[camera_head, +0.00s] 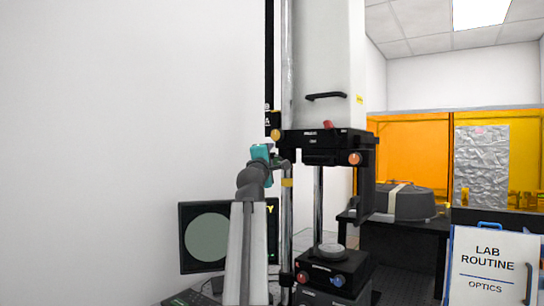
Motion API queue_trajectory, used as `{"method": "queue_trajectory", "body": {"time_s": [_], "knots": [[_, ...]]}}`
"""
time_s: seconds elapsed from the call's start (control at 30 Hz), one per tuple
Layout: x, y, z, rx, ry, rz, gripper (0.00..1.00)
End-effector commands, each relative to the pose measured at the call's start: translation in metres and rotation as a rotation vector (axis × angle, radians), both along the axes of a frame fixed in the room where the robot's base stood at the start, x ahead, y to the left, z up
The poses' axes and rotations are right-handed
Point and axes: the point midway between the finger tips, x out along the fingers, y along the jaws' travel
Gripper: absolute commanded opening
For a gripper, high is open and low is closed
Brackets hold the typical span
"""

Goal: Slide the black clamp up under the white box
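The white box (325,60) stands tall on the instrument's upper part, with a black handle on its front. A black carriage (325,142) with orange knobs sits directly below it, beside a shiny vertical column (287,225). My gripper (284,164) is at this column, just below the carriage's left end, at the end of my grey arm with a teal part. A small dark piece shows at the column by my fingertips; I cannot tell whether this is the black clamp or part of my gripper. The fingers are too small to tell open from shut. A yellow band (287,183) is just below.
A black base (335,270) with knobs and a round grey stage (331,249) is below the carriage. A monitor (203,225) stands behind my arm at left. A LAB ROUTINE sign (490,268) is at lower right. A grey lidded case (402,204) sits on a dark table behind.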

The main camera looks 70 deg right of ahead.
Motion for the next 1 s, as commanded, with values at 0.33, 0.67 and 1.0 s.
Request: {"method": "queue_trajectory", "body": {"time_s": [0.33,0.67,1.0], "knots": [[-0.005,0.028,-0.008,0.000,0.000,0.000,0.36],[-0.011,0.061,-0.017,-0.001,0.000,0.000,0.36],[-0.017,0.096,-0.025,-0.002,0.000,0.000,0.36]]}}
